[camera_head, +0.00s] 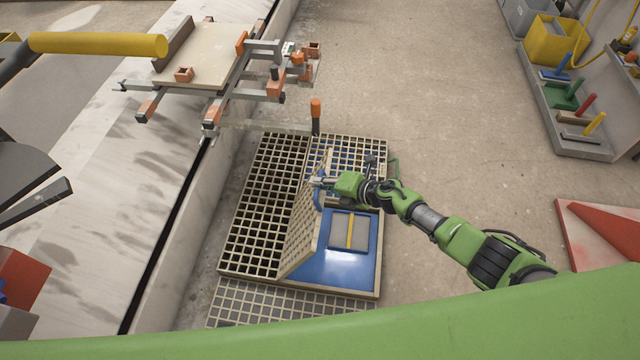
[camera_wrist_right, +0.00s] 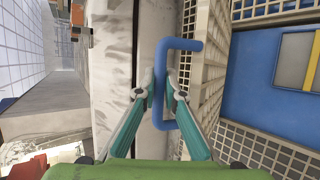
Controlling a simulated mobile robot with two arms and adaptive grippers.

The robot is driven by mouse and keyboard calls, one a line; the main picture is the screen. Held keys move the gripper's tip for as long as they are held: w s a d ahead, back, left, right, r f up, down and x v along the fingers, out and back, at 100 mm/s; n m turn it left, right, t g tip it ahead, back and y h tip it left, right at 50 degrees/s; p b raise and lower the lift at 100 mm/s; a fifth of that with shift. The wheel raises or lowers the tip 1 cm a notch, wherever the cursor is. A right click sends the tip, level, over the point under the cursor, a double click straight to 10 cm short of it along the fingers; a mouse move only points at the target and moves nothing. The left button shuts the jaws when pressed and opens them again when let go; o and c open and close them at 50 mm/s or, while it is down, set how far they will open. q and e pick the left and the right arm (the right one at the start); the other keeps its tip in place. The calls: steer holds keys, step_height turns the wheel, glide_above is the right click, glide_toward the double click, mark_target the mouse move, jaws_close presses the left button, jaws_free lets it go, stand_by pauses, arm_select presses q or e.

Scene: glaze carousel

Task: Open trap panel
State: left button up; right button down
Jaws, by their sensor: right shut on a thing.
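The trap panel (camera_head: 302,232) is a beige grated panel, tilted up on its edge above a blue recess (camera_head: 340,268) in the floor grating. My right gripper (camera_head: 318,184) is at the panel's upper edge. In the right wrist view, its two teal fingers (camera_wrist_right: 167,92) are shut on a blue U-shaped handle (camera_wrist_right: 187,44) fixed to the panel (camera_wrist_right: 207,60). In the recess lies a grey plate with a yellow strip (camera_head: 350,232). My left gripper is not in view.
Floor grating (camera_head: 262,200) surrounds the recess. A low wall and pale platform (camera_head: 130,190) run along the left, with a clamped board (camera_head: 205,60) at the top. A tray of coloured-handled tools (camera_head: 572,115) stands at the right. A red panel (camera_head: 600,235) lies lower right. Middle floor is clear.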

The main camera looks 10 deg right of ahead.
steer(key=shift+s+a+r, duration=0.1)
steer(key=shift+s+a, duration=0.05)
steer(key=shift+a, duration=0.25)
steer(key=c, duration=2.1)
jaws_free()
steer(key=shift+d, duration=0.15)
steer(key=shift+d, duration=0.25)
steer(key=v, duration=1.1)
steer(key=shift+s+r, duration=0.3)
steer(key=shift+r, duration=0.05)
steer(key=shift+d, duration=0.1)
